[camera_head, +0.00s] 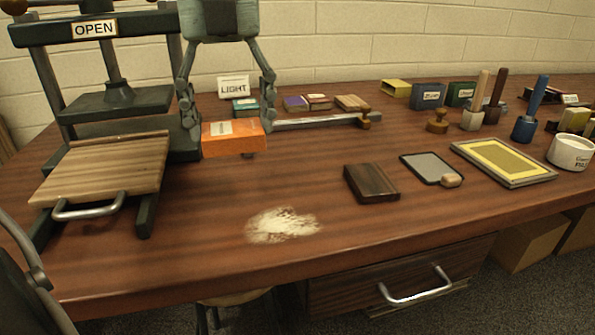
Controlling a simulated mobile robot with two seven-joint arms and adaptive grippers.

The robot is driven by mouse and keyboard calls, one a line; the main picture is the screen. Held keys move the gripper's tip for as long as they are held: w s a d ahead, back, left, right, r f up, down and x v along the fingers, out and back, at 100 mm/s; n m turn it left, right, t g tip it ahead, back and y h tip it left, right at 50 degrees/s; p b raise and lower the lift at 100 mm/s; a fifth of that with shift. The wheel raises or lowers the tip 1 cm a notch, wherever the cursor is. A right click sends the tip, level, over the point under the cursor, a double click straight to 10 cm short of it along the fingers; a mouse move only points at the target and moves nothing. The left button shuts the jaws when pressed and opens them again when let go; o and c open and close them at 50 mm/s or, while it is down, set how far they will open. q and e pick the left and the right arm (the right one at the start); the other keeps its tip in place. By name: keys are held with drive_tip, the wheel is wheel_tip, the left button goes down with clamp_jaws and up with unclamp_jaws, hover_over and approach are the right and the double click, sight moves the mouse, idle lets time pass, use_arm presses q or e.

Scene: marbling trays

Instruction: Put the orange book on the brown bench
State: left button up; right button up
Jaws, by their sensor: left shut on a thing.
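The orange book (232,143) has a pale label on top. My left gripper (229,121) reaches down from the top of the view, with one finger at each side of the book, and is shut on it. The brown bench (360,235) is the long wood-grained worktop that fills most of the view. The book is over its back left part, just right of the press. I cannot tell whether the book touches the bench top. My right gripper is not in view.
A press (120,98) with an OPEN sign and wooden board stands at left. A dark wooden block (371,184), a grey pad (432,167) and a yellow screen (503,160) lie right. White powder (281,225) marks the otherwise clear front.

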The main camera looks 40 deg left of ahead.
use_arm(q)
drive_tip(key=w+d+f, duration=0.4)
drive_tip(key=w, duration=0.1)
drive_tip(key=shift+w+d+f+p, duration=0.1)
drive_tip(key=shift+w+d+p, duration=0.05)
drive_tip(key=shift+d+p, duration=0.15)
drive_tip(key=shift+w+d+f, duration=0.35)
drive_tip(key=shift+f, duration=0.05)
wheel_tip(320, 180, down, 3)
drive_tip(key=shift+f, duration=0.35)
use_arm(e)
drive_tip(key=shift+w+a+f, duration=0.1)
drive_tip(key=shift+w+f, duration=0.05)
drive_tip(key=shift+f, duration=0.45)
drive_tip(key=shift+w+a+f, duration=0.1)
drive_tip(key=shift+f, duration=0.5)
use_arm(q)
drive_tip(key=shift+f, duration=0.1)
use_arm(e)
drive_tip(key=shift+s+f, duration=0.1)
